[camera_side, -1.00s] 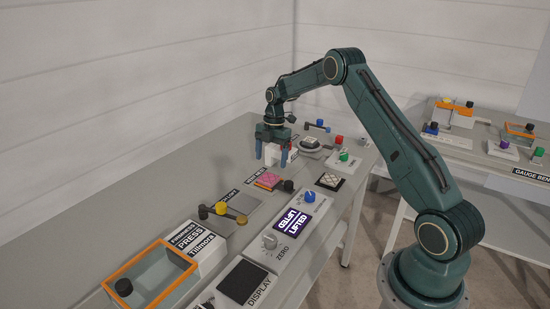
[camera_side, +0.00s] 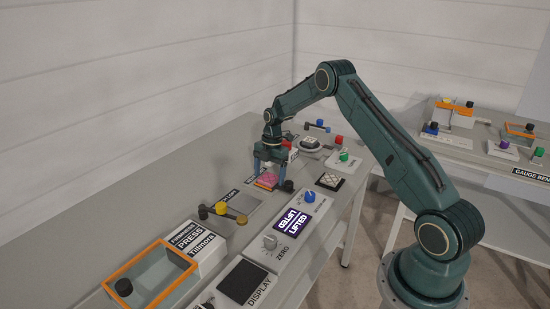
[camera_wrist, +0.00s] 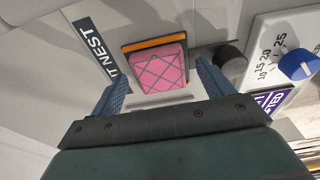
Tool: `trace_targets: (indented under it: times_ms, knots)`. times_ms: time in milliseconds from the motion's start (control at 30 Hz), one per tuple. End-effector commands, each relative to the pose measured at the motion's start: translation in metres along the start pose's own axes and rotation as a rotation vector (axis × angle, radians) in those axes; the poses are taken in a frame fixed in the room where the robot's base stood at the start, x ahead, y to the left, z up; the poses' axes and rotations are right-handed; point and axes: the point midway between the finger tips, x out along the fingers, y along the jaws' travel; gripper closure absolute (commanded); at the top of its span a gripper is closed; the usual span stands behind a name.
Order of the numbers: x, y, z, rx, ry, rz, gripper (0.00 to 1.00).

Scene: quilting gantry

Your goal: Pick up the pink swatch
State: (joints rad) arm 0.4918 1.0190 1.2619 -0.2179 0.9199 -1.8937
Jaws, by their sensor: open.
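The pink swatch (camera_wrist: 158,69) has a dark grid of lines and lies with an orange edge showing on one side, at the spot labelled "NEST". In the side view the pink swatch (camera_side: 266,180) lies on the bench just below my gripper (camera_side: 269,169). In the wrist view my gripper (camera_wrist: 162,85) is open, with one blue finger on either side of the swatch. The fingers look apart from it, and nothing is held. I cannot tell exactly how far above the bench the fingertips are.
A black knob (camera_wrist: 232,56) stands close to the right finger, also seen in the side view (camera_side: 289,186). A dial with a blue knob (camera_side: 309,196) and a lit display (camera_side: 292,222) are nearer. A yellow-knobbed lever (camera_side: 221,208) and an orange-rimmed bin (camera_side: 150,275) stand to the left.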

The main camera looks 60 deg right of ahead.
Motion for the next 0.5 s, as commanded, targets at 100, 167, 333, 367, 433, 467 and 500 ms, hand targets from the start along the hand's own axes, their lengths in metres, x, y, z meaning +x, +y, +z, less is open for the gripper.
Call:
trace_targets:
  times_ms: [100,167,333,367,433,467,500]
  knots:
    - [0.0023,0.0000,0.0000,0.000,-0.001,0.000,0.20]
    - [0.0023,0.0000,0.0000,0.000,-0.001,0.000,0.20]
    - [0.0021,-0.0001,0.0001,0.001,0.000,0.000,0.20]
    - [0.0021,0.0000,0.0001,0.001,0.000,0.000,0.20]
    - [0.0020,-0.0001,0.0002,0.001,0.000,0.000,0.20]
    - [0.0020,-0.0001,0.0002,0.001,0.000,0.000,0.20]
    - [0.0020,-0.0001,0.0002,0.001,0.000,0.000,0.20]
